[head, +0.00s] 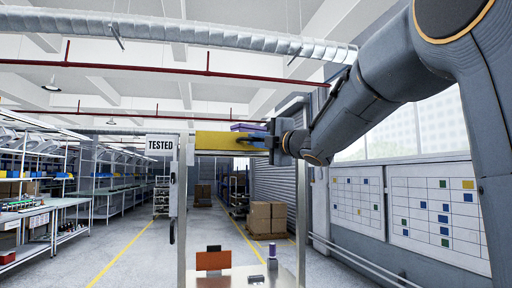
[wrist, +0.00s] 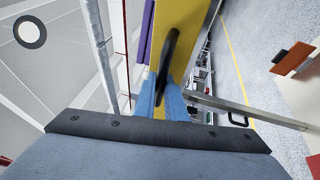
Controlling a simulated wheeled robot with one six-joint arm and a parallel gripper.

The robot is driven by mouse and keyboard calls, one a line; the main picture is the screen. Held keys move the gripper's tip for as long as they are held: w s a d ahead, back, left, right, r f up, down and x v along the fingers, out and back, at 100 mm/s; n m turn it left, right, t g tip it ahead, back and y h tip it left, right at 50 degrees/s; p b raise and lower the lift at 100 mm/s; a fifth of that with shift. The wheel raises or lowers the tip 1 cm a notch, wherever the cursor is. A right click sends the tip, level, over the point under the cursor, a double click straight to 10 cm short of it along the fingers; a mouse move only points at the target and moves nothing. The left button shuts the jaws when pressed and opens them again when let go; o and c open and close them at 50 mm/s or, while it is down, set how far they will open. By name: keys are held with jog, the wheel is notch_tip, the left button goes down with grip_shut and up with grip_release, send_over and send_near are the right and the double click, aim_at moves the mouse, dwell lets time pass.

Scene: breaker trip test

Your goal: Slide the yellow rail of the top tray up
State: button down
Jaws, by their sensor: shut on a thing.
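The yellow rail (head: 222,141) spans the upper part of a metal frame in the head view, and it is a long yellow panel (wrist: 188,35) in the wrist view. A black bar handle (wrist: 169,58) stands out from its face. My gripper (head: 262,141) is at the rail's right part. In the wrist view the blue fingers of my gripper (wrist: 163,98) are shut on the handle's lower end. A purple thing (head: 248,127) shows just above the rail, also along its left edge in the wrist view (wrist: 146,30). The tray behind the rail is hidden.
The frame's left post (head: 181,215) and right post (head: 301,205) stand either side of a low surface with an orange block (head: 213,261) and a small purple-topped cylinder (head: 272,259). A TESTED sign (head: 160,145) is at the left. Cardboard boxes (head: 266,217) stand farther back.

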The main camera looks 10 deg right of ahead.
jog(key=shift+r, duration=0.65)
jog(key=c, duration=2.1)
grip_release()
jog(key=shift+s+d+f, duration=0.1)
jog(key=shift+s, duration=0.2)
jog(key=b+v, duration=0.2)
jog(key=v, duration=0.5)
jog(key=shift+s, duration=0.15)
